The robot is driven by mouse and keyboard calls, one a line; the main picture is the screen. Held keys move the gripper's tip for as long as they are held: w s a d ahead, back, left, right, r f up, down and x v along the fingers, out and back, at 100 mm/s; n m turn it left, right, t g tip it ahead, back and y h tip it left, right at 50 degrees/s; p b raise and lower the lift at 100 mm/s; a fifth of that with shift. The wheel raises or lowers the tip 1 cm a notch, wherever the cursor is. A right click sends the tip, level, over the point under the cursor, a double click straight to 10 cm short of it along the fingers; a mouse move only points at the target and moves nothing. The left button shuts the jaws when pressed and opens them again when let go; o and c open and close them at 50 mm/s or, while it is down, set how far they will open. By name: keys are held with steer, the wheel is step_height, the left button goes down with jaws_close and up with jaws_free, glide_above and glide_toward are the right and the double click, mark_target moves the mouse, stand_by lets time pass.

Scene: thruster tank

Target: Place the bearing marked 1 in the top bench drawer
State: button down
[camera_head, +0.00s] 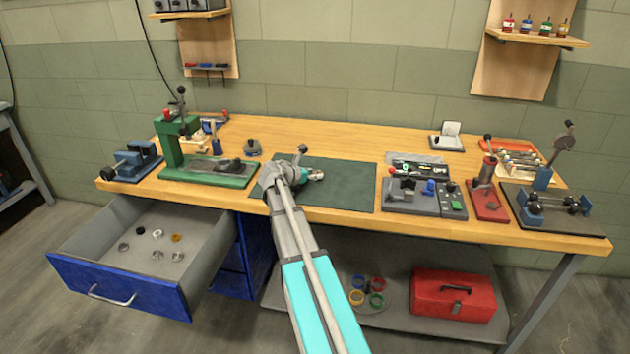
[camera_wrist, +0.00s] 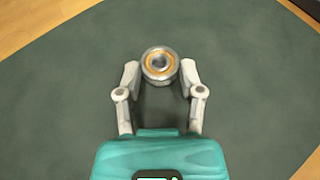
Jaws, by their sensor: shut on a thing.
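My gripper (camera_head: 308,177) is over the dark green mat (camera_head: 345,195) on the bench. In the wrist view its two fingers (camera_wrist: 160,76) are shut on a round bearing (camera_wrist: 159,64) with a metal outer ring and a brass-coloured inner ring. No number can be read on the bearing; whether it touches the mat is unclear. The blue top bench drawer (camera_head: 120,284) stands pulled open at the left, below the bench top. Several small round parts lie spread inside it: silver, black and one brass-coloured (camera_head: 176,238).
A green press (camera_head: 172,150) and a blue vise (camera_head: 133,160) stand on the bench above the drawer. A grey control fixture (camera_head: 425,197) and red tool (camera_head: 488,190) stand right of the mat. A red toolbox (camera_head: 453,294) sits on the lower shelf. The drawer's front floor is clear.

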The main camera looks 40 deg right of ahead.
steer(key=shift+f, duration=0.45)
steer(key=shift+c, duration=1.1)
jaws_free()
steer(key=shift+r, duration=0.2)
steer(key=shift+a+r, duration=0.1)
steer(key=shift+a, duration=0.05)
steer(key=p+v, duration=0.4)
steer(key=v, duration=0.7)
steer(key=shift+a+r, duration=0.15)
steer(key=shift+a, duration=0.15)
